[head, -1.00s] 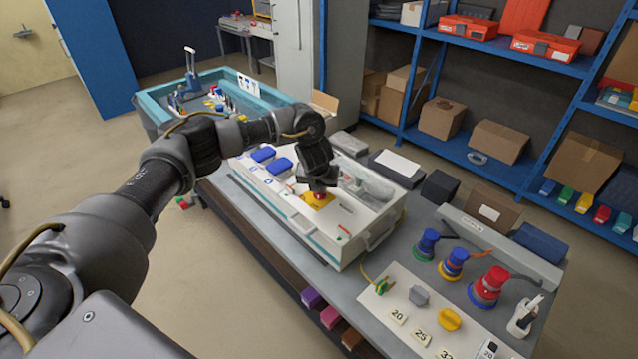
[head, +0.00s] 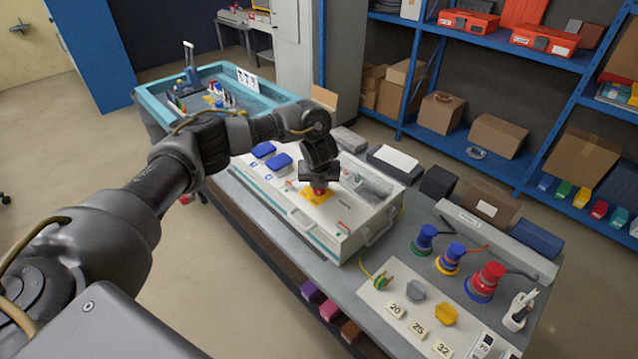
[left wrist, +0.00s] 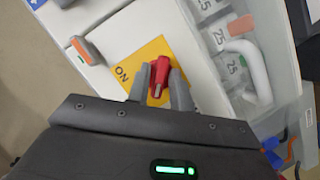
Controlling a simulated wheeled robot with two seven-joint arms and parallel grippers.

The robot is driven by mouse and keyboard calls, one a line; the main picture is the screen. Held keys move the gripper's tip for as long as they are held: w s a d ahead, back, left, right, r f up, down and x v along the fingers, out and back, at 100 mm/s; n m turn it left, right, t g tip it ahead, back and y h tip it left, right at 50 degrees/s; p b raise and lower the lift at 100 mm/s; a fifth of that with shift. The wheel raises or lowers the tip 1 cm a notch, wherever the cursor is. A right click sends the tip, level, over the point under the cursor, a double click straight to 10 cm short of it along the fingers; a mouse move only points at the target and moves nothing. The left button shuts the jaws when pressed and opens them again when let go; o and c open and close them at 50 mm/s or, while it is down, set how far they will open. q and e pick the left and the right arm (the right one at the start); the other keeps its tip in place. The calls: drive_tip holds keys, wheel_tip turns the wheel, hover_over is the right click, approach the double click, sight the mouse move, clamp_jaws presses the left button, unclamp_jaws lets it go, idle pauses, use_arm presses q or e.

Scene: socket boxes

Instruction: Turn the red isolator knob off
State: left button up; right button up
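The red isolator knob (left wrist: 161,76) stands on a yellow plate (left wrist: 152,51) in the white box top. The word ON shows on the plate to the left of the knob; any other marking is hidden. My left gripper (left wrist: 160,82) has one finger on each side of the knob's bar and looks shut on it. In the head view the left gripper (head: 319,184) points down over the red knob (head: 319,191), which shows just beneath it on the yellow plate (head: 309,196). My right gripper is not in view.
The white box (head: 352,243) stands on a grey bench. Blue covers (head: 280,162) lie to the knob's left, and a clear-sided compartment with a white curved handle (left wrist: 248,68) is to its right. Colored plugs (head: 487,283) stand at the bench's right end.

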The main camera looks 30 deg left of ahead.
use_arm(q)
drive_tip(key=shift+o, duration=0.9)
drive_tip(key=shift+r, duration=0.15)
drive_tip(key=v, duration=1)
drive_tip(key=shift+r+p, duration=0.2)
drive_tip(key=shift+p, duration=0.15)
drive_tip(key=shift+s, duration=0.15)
drive_tip(key=shift+d, duration=0.1)
